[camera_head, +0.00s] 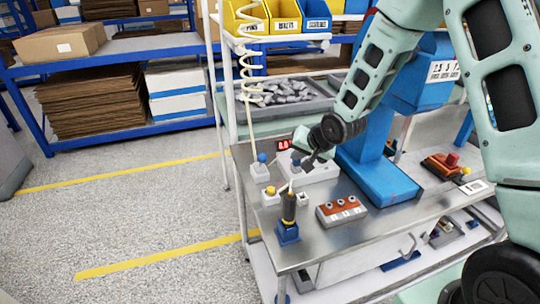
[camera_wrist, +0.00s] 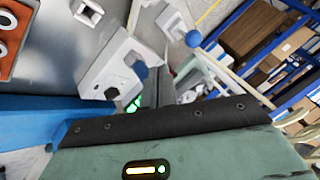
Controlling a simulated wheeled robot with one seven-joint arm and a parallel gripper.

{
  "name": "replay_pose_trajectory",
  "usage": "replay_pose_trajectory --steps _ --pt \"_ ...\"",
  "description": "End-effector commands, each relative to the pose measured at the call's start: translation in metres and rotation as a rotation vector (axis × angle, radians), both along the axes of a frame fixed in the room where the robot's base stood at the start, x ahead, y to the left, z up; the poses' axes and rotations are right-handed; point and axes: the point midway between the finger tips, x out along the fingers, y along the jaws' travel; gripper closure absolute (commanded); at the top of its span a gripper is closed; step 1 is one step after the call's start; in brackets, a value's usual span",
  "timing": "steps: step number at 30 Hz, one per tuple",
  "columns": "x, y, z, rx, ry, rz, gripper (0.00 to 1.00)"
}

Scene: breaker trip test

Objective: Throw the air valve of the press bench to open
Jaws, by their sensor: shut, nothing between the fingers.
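On the metal press bench (camera_head: 382,220), a small pale box with a blue ball-ended stem (camera_head: 262,158) stands at the left edge, below a coiled cream hose. I take it for the air valve; its setting is not clear. The blue ball also shows in the wrist view (camera_wrist: 193,39). Right of it, a larger white box (camera_head: 318,172) carries a blue knob (camera_head: 296,164); this box also shows in the wrist view (camera_wrist: 108,66). My gripper (camera_head: 308,164) is shut and empty, pointing down close to this box. Whether it touches the knob is hard to tell. Its fingers (camera_wrist: 156,88) partly hide what lies beyond.
A red display (camera_head: 284,145) is behind the boxes. The blue press column (camera_head: 370,130) rises right of my gripper. Floor left of the bench is clear.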

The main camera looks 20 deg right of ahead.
Motion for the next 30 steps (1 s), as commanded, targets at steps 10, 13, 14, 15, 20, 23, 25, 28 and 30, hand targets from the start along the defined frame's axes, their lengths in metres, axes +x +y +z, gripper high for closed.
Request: replay_pose_trajectory --steps 10,13,14,15,20,23,25,28,30 --pt "0.038 0.013 -0.045 -0.001 0.003 0.004 1.00" --pt "0.048 0.015 -0.058 -0.001 0.003 0.002 1.00" --pt "0.051 0.021 -0.054 -0.002 0.000 0.006 1.00" --pt "0.055 0.027 -0.052 -0.002 0.000 0.006 1.00" --pt "0.065 0.041 -0.052 -0.001 0.000 0.004 1.00" --pt "0.069 0.046 -0.052 -0.002 0.000 0.003 1.00" --pt "0.070 0.047 -0.052 -0.002 0.000 0.003 1.00" --pt "0.070 0.048 -0.053 -0.001 0.000 0.002 1.00" --pt "0.070 0.047 -0.053 -0.001 0.000 0.002 1.00"
